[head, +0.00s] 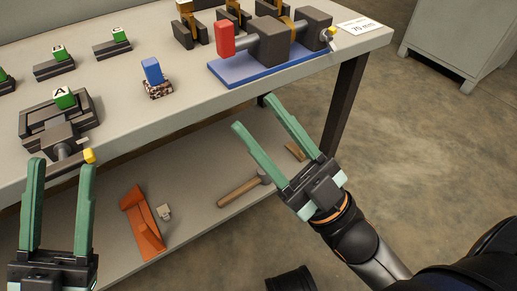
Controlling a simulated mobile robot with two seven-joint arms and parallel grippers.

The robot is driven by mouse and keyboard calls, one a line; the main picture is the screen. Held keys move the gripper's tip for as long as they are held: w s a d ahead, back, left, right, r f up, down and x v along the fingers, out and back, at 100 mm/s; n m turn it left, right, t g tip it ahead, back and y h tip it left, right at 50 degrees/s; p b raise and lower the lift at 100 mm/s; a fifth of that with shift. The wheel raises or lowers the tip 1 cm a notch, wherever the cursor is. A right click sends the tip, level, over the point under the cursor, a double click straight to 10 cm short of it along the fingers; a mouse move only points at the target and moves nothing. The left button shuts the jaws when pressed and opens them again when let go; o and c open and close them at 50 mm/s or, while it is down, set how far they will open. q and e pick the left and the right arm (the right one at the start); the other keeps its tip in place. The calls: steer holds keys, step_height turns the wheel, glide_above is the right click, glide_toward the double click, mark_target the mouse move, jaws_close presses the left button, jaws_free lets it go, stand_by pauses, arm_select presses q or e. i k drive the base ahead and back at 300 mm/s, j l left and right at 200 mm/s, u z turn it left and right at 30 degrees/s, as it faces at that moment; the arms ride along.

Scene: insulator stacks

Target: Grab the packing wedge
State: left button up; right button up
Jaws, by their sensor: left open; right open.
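No part is labelled as the packing wedge. A long orange, wedge-like piece (142,224) lies on the lower shelf, and I cannot tell for sure that it is the packing wedge. My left gripper (61,165) is open and empty at the lower left, its fingers pointing up the picture in front of the bench edge. My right gripper (253,112) is open and empty, in front of the bench's right part, its fingers pointing up and left. The orange piece appears between the two grippers and touches neither.
The bench top (185,110) carries a grey vise-like block with a green "A" cube (64,98), a blue block on a speckled base (152,71), and a blue plate with a clamp (268,72).

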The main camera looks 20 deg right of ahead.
mark_target(293, 148)
steer(key=l+u, duration=0.35)
steer(key=u, duration=0.15)
steer(key=l+u, duration=0.5)
steer(key=k+l+u, duration=0.2)
steer(key=l, duration=0.2)
steer(key=l+u, duration=0.25)
steer(key=k+l, duration=0.05)
steer(key=l, duration=0.05)
